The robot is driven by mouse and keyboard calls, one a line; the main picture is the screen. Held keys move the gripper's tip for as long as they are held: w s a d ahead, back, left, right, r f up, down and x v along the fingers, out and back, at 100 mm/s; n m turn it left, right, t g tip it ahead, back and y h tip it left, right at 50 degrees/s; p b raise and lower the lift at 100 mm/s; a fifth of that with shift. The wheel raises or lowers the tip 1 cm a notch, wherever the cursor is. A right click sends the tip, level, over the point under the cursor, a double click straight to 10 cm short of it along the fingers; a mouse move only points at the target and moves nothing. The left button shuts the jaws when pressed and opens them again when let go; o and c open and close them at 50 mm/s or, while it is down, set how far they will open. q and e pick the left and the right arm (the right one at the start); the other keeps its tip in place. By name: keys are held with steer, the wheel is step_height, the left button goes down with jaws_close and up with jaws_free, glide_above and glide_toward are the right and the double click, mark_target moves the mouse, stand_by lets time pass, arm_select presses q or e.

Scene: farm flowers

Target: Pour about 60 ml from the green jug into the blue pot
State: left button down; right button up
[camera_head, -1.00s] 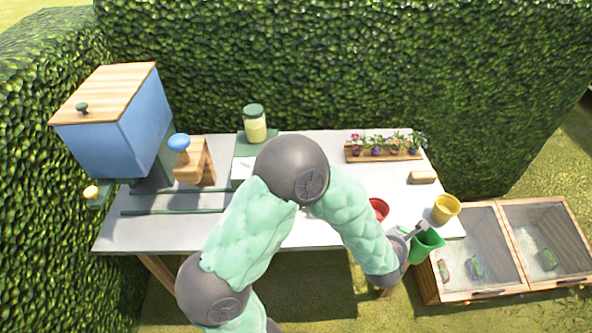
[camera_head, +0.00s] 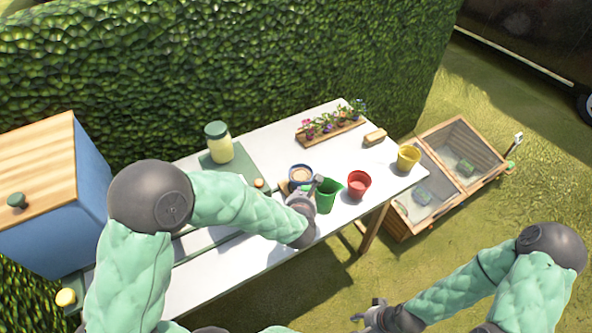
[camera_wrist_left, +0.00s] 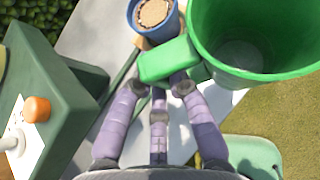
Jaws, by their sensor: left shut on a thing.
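The green jug (camera_head: 327,196) is held by its handle in my left gripper (camera_head: 314,188), near the table's front edge. It looks about upright. In the left wrist view the jug (camera_wrist_left: 262,45) is seen from above, its handle between the fingers (camera_wrist_left: 162,77); I cannot tell how much liquid it holds. The blue pot (camera_head: 299,173) stands just behind and left of the jug, with brown soil inside; it also shows in the left wrist view (camera_wrist_left: 133,22), apart from the jug's mouth. My right gripper (camera_head: 374,314) is at the bottom, away from the table; its fingers are unclear.
A red pot (camera_head: 358,185) stands close right of the jug, a yellow pot (camera_head: 408,157) farther right. A flower tray (camera_head: 330,131), a small wooden block (camera_head: 375,137) and a green-lidded jar (camera_head: 218,142) stand farther back. A blue bin (camera_head: 92,185) is at the left.

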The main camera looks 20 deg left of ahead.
steer(key=shift+r, duration=0.25)
